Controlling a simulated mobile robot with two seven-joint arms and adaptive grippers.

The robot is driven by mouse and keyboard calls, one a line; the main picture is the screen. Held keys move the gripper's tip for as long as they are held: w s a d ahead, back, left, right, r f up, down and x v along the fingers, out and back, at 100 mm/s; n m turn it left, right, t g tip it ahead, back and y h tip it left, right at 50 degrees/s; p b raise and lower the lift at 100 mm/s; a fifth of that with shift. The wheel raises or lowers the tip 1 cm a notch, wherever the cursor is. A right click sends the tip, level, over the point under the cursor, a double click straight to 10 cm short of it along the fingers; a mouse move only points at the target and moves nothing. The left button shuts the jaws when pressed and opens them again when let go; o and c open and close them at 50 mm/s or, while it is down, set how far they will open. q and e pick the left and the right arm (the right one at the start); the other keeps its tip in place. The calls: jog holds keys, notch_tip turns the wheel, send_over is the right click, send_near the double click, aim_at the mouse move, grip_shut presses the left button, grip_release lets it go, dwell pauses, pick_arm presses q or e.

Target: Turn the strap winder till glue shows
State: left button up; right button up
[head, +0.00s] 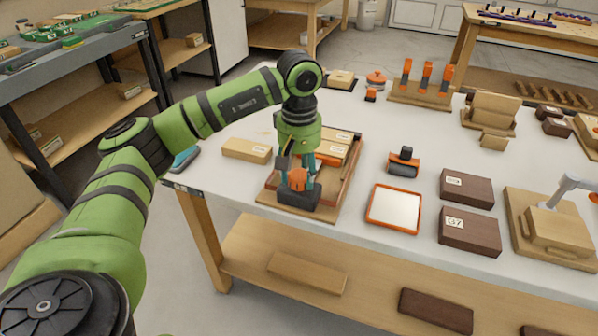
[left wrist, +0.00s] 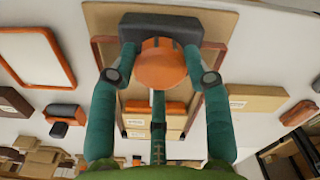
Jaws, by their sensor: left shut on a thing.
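The strap winder shows an orange knob (head: 298,179) on a dark block (head: 312,197) at the front end of a wooden board (head: 268,196). In the left wrist view the round orange knob (left wrist: 161,64) sits in front of the dark block (left wrist: 188,29). My left gripper (head: 297,183) points down at the knob and is shut on it, one teal finger on each side. Boxes with white labels (head: 340,140) lie behind it inside a reddish-brown frame (head: 347,178). I cannot make out any glue. My right gripper is not in view.
A labelled wooden block (head: 247,150) lies left of the board. An orange-rimmed white tray (head: 394,208) and an orange-and-black tool (head: 403,163) stand to the right. Dark brown boxes (head: 468,231) lie farther right. Bare white tabletop lies between them.

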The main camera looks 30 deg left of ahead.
aim_at(300, 176)
pick_arm(q)
jog(key=shift+s+d+f+m, duration=0.1)
jog(key=shift+d+m, duration=0.05)
jog(key=shift+m, duration=0.95)
jog(key=shift+f, duration=0.1)
jog(key=o, duration=1.2)
jog(key=shift+c, duration=0.2)
jog(key=shift+r, duration=0.35)
notch_tip(300, 176, up, 12)
jog(key=shift+f, duration=0.2)
